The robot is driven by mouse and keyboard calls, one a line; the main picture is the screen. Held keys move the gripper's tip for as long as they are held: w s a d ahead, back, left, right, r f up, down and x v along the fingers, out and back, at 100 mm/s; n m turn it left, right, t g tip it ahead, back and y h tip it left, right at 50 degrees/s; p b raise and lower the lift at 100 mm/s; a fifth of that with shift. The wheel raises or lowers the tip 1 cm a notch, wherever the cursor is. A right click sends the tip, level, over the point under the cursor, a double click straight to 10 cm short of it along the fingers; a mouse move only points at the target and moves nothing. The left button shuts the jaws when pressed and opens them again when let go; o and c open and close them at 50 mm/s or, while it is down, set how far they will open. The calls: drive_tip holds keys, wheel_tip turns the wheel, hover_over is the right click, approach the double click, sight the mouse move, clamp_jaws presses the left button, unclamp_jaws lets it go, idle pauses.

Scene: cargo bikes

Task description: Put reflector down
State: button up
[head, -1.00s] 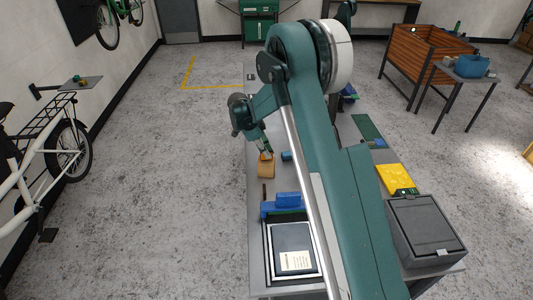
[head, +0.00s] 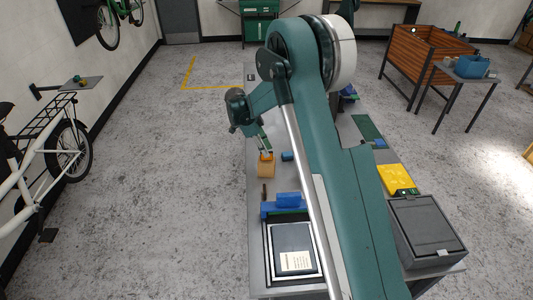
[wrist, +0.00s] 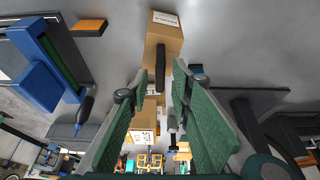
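My gripper (wrist: 160,76) is open, its two green fingers on either side of a slim dark piece (wrist: 160,66), with a visible gap on each side. This piece appears to be the reflector seen edge-on. In the head view a small orange patch (head: 266,157) shows between the fingertips, probably the same reflector. It is at the far end of a cardboard box (head: 266,169) on the bench. The box also shows in the wrist view (wrist: 166,32). Whether the reflector rests on the box or just beside it, I cannot tell.
A yellow case (head: 396,178) and a grey lidded bin (head: 426,228) stand to the right of my arm.

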drive_tip(key=v, duration=0.9)
drive_tip(key=shift+r+b, duration=0.35)
drive_tip(key=shift+a, duration=0.1)
drive_tip(key=shift+r, duration=0.1)
drive_tip(key=s+d+r+n+t+y, duration=0.1)
drive_tip(key=s+d+r+n+t, duration=0.1)
drive_tip(key=s+d+r+n, duration=0.65)
drive_tip(key=s+d+r+n+t+y, duration=0.15)
drive_tip(key=s+d+r, duration=0.35)
drive_tip(key=s+r, duration=0.75)
drive_tip(key=s+d+f+n+t, duration=0.1)
drive_tip(key=s+n, duration=0.1)
drive_tip(key=s, duration=0.7)
drive_tip(key=s+d+f+n+t+y, duration=0.1)
drive_tip(key=s+d+f+n, duration=0.1)
drive_tip(key=s, duration=0.7)
drive_tip(key=s+d+f+n+t+y, duration=0.1)
drive_tip(key=s+n, duration=0.3)
drive_tip(key=s, duration=0.6)
drive_tip(key=shift+d+f+t, duration=0.35)
drive_tip(key=shift+d, duration=0.4)
